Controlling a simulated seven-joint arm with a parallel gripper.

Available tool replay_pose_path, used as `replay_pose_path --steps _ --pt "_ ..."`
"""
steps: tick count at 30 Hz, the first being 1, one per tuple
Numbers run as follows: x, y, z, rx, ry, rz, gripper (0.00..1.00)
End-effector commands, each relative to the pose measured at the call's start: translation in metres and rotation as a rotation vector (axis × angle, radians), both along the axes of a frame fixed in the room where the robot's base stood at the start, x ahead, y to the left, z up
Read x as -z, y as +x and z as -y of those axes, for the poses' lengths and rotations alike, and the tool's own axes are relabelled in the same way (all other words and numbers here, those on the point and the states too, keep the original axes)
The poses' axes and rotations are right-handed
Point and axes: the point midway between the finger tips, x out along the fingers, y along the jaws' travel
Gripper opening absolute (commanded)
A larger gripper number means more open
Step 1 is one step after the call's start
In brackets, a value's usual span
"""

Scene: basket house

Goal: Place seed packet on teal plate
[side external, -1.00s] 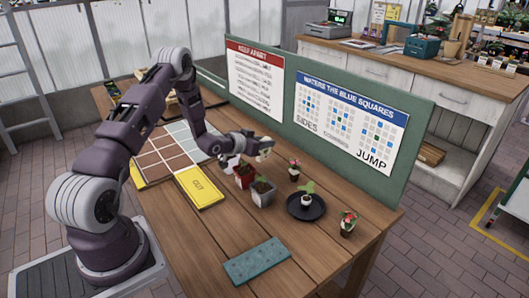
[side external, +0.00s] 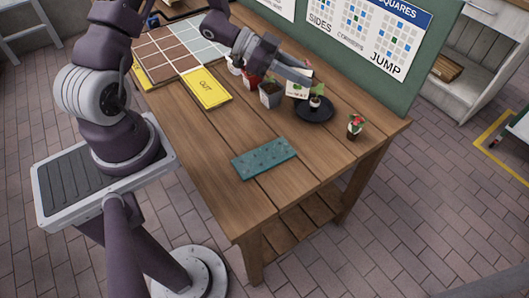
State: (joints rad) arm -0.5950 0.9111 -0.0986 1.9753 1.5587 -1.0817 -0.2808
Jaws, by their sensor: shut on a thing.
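The seed packet (side external: 298,90) is a small pale packet with print, upright beside the dark round saucer. My gripper (side external: 303,78) is shut on its upper part, above the row of pots. Its lower edge is partly hidden by the grey pot, so I cannot tell whether it touches the table. The teal plate (side external: 264,159) is a flat, dotted rectangle lying on the near part of the wooden table, bare and apart from the packet.
A grey pot (side external: 270,97) and a red pot (side external: 252,82) stand left of the packet. The dark saucer (side external: 315,114) holds a small potted plant. A red-flowered pot (side external: 355,128) stands right. A yellow OUT pad (side external: 207,89) lies left. Table around the plate is clear.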

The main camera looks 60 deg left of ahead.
Motion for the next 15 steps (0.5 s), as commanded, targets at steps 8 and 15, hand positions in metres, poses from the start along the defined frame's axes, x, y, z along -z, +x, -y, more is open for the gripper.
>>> replay_pose_path --steps 8,15 --pt "-0.005 -0.118 0.055 0.558 -0.001 0.000 0.00" --pt "0.020 -0.146 0.058 0.683 -0.005 -0.002 0.00"
